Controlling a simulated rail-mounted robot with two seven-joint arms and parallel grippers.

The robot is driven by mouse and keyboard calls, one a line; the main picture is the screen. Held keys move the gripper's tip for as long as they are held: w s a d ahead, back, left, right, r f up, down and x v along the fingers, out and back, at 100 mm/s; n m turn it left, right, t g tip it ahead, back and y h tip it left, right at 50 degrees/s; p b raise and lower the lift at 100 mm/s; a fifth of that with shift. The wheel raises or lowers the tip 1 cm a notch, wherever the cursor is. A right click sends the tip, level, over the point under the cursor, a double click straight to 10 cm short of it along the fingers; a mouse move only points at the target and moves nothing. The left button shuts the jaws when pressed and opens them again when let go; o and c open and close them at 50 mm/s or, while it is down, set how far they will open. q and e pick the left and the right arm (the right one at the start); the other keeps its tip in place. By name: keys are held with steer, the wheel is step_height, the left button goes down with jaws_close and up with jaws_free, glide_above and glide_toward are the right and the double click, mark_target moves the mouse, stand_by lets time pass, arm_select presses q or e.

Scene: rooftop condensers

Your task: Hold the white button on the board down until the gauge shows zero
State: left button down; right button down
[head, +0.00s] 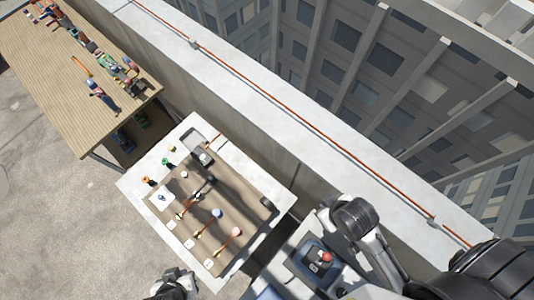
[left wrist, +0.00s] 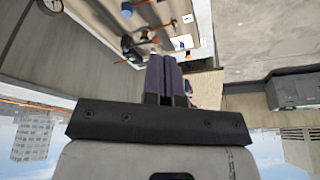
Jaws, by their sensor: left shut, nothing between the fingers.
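The board (head: 239,195) is a brown panel with a pale border, carrying several valves, knobs and white tags. A small round white knob (head: 184,174), which looks like the white button, sits on its upper left part. A white square plate with a dark mark (head: 162,197) is left of it; I cannot tell whether this is the gauge, and no reading is legible. My left gripper (left wrist: 164,58) is shut and empty, its dark fingers pointing toward the board area in the left wrist view. Part of my left arm shows below the board in the head view. My right gripper is out of view.
A wooden table (head: 40,75) with several tools and parts stands at the upper left. A concrete parapet (head: 290,130) with an orange line runs behind the board, with a drop beyond. Bare roof floor (head: 70,220) lies left of the board.

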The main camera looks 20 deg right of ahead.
arm_select(q)
steer(key=shift+a, duration=0.15)
stand_by(0.5)
steer(key=w+a+r+n+t+b, duration=0.1)
steer(key=w+r+t, duration=0.15)
steer(key=w, duration=0.65)
steer(key=w+r+n+t+b, duration=0.1)
steer(key=w+r, duration=0.3)
steer(key=w, duration=0.4)
steer(key=w+a+r+n+t+b, duration=0.1)
steer(key=w+r+t+b, duration=0.15)
steer(key=w, duration=0.65)
steer(key=w+f+n+g+h, duration=0.2)
steer(key=w+f, duration=0.3)
steer(key=w, duration=0.6)
steer(key=w+d+f+n, duration=0.1)
steer(key=d+f+n, duration=0.2)
steer(key=f+n, duration=0.6)
steer(key=w+d+f+n+g+h, duration=0.1)
steer(key=d+f+n, duration=0.2)
steer(key=f+n, duration=0.6)
step_height(320, 180, down, 3)
steer(key=shift+w+r, duration=0.15)
steer(key=shift+w, duration=0.1)
